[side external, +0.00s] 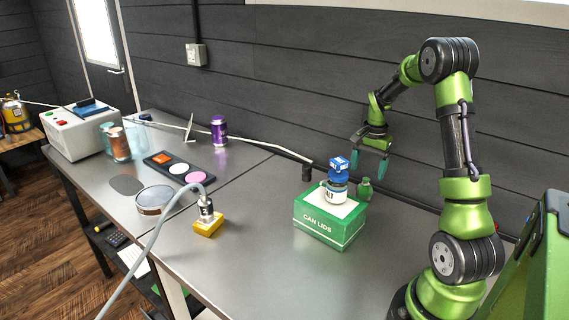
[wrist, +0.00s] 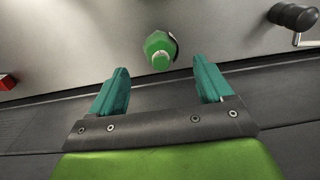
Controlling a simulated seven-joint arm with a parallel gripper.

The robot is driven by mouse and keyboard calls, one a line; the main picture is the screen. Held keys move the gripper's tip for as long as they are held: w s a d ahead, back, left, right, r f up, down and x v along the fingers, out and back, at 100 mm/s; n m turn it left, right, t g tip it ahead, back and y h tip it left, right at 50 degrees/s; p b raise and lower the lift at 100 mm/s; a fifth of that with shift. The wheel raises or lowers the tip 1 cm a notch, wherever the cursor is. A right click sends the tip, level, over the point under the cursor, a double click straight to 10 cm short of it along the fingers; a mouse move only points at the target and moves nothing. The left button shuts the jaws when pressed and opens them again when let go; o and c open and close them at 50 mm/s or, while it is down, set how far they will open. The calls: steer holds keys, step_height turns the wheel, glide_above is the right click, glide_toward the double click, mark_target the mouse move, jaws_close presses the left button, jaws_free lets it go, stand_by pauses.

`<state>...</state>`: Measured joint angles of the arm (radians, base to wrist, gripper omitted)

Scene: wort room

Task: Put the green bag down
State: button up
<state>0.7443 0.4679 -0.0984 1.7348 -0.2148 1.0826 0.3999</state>
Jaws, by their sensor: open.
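The small green bag (side external: 364,189), with a narrower top and a bottle-like look, stands on the grey table just behind the right end of the green can lids box (side external: 316,235). The box hides its lower part in the side view. In the wrist view the green bag (wrist: 159,47) shows alone on the grey surface, ahead of the fingers. My gripper (side external: 370,164) is above it with its teal fingers apart. In the wrist view my gripper (wrist: 160,73) is open, with nothing between the fingers.
A white jar (side external: 335,191) with blue items stacked on it stands on the box. A black-ended rod (side external: 306,172) lies nearby; its black knob (wrist: 293,16) shows in the wrist view. A yellow-based fitting with a hose (side external: 208,224) stands left. The front table is clear.

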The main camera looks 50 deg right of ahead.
mark_target(366, 181)
steer(key=shift+r, duration=1.9)
steer(key=w+a+r+n+t, duration=0.1)
steer(key=w+a, duration=0.2)
steer(key=a, duration=0.1)
steer(key=w+a+r+n+t+h, duration=0.1)
steer(key=w+a, duration=0.2)
steer(key=a, duration=0.1)
steer(key=w+a+n+t+h, duration=0.1)
steer(key=w+a, duration=0.2)
steer(key=a, duration=0.1)
steer(key=shift+w+a+r, duration=0.2)
steer(key=shift+w+r, duration=0.2)
steer(key=w+a+r+n+t, duration=0.1)
steer(key=a+r+n+t, duration=0.15)
steer(key=a, duration=0.55)
steer(key=s+a+r+n+y, duration=0.2)
steer(key=s+a+r+n, duration=0.1)
steer(key=s+a, duration=0.4)
steer(key=s+a+r+n+t+y, duration=0.1)
steer(key=s+a+n, duration=0.4)
steer(key=s, duration=0.5)
step_height(366, 181, up, 2)
steer(key=shift+a+r+y, duration=0.2)
steer(key=shift+a+y, duration=0.3)
steer(key=shift+a, duration=0.75)
steer(key=shift+n+t, duration=0.25)
